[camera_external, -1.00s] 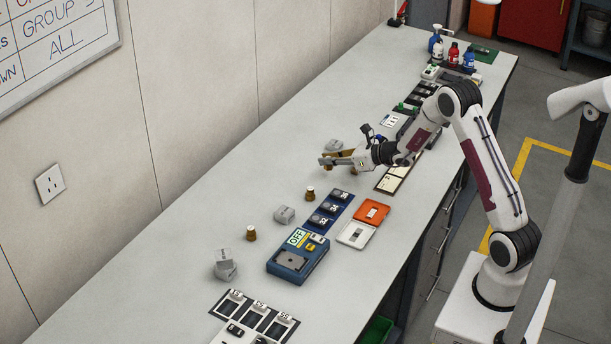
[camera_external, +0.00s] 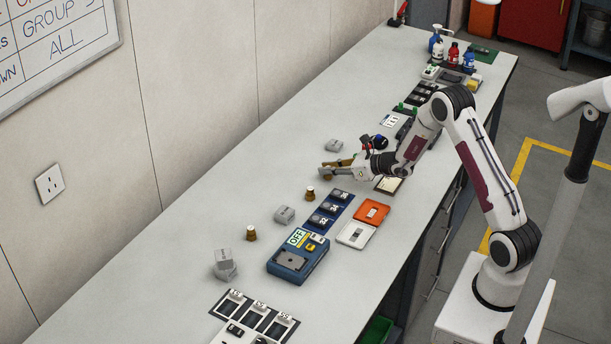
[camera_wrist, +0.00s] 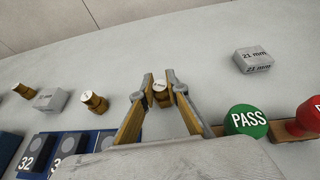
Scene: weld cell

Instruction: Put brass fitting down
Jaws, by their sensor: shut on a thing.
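A brass fitting with a pale top (camera_wrist: 161,92) is between the fingertips of my gripper (camera_wrist: 162,88) in the wrist view. My gripper is shut on it. In the external view my gripper (camera_external: 328,171) is low over the bench, and the held fitting is too small there to make out clearly. Whether it touches the bench I cannot tell. Another brass fitting (camera_external: 310,194) stands upright on the bench nearby, and it also shows left of the fingers in the wrist view (camera_wrist: 96,102). A further brass fitting (camera_external: 251,233) stands nearer the camera.
Grey blocks stand near the fittings, one marked 21 mm (camera_wrist: 253,60). A blue device reading OFF (camera_external: 298,258) and a blue tray (camera_external: 328,212) lie in front. A green PASS stamp (camera_wrist: 245,121) and a red one (camera_wrist: 311,114) are right of my gripper. The bench towards the wall is clear.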

